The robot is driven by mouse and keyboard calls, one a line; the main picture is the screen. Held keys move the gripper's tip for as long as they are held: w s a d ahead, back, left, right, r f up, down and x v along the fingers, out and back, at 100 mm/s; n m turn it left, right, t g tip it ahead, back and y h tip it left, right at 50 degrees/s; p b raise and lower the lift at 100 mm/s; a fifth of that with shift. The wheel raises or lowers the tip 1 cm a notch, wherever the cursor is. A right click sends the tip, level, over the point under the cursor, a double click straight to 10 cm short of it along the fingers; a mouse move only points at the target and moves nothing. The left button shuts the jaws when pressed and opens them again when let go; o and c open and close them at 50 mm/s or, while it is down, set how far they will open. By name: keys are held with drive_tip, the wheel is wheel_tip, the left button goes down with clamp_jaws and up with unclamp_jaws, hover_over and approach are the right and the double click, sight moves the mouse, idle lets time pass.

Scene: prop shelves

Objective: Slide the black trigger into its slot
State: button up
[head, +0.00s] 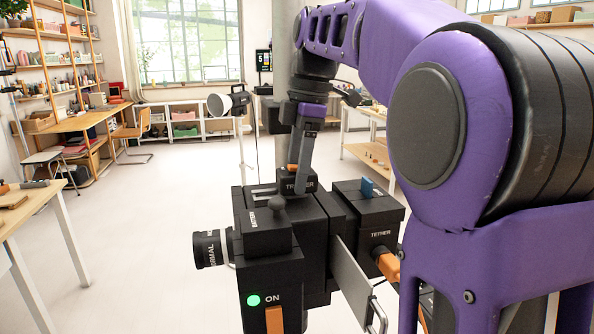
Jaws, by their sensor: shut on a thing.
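A black block lettered "TR…ER" (288,184), taken as the black trigger, is at the top of a black boxy device (313,231). One finger crosses its front and hides the middle letters. My gripper (299,184) reaches down from above and is shut on this block. A small orange patch (292,168) shows beside the finger. I cannot tell how deep the block sits, and its slot is hidden.
The device carries a "BATTERY" block (265,232), a lens-like dial (209,249), a green "ON" light (254,300), and a "TETHER" box (372,215) with a blue tab (367,187). A grey plate (351,281) sticks out in front. My arm blocks the right side. Open floor lies left.

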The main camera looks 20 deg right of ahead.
drive_tip(key=shift+a, duration=2.45)
idle(3.5)
drive_tip(key=o, duration=1.5)
drive_tip(key=shift+r, duration=0.1)
drive_tip(key=shift+d+r, duration=0.2)
drive_tip(key=shift+r, duration=1)
drive_tip(key=shift+d+r, duration=0.2)
drive_tip(key=shift+r, duration=1.05)
drive_tip(key=shift+d+r, duration=0.2)
drive_tip(key=shift+r, duration=1)
